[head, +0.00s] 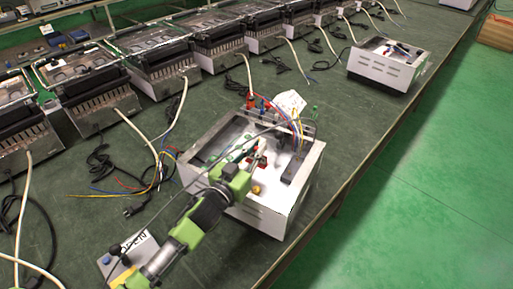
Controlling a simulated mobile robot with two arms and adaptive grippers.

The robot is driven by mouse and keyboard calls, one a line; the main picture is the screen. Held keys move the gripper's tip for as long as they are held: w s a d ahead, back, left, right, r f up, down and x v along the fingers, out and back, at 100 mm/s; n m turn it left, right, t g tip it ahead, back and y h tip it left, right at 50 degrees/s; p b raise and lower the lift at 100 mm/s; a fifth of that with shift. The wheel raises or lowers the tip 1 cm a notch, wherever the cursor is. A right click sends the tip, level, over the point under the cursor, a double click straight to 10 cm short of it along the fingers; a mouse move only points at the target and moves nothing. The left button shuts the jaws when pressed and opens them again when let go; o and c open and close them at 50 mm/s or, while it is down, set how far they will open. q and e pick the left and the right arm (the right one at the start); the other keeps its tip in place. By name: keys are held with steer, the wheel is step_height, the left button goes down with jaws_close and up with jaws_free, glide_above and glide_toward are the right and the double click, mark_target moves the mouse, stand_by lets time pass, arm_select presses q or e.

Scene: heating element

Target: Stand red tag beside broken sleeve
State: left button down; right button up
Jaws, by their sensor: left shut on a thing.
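My left gripper (248,162) reaches from the lower left into an open white metal box (266,215) on the bench. It is shut on a small red piece, which looks like the red tag (262,160), at its fingertips inside the box. The fingers partly hide this piece, and its tilt is hard to tell. I cannot make out the broken sleeve for certain; dark parts (292,165) stand at the right inside the box. My right gripper is not in view.
Red, blue and yellow wires and a white crumpled piece (290,102) are at the box's back edge. A second white box (388,68) stands farther back. Several finned units line the bench's left side, with loose cables (98,160) before them. The bench's right edge is close.

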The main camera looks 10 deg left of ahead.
arm_select(q)
steer(key=shift+f, duration=0.2)
steer(key=c, duration=2.1)
jaws_free()
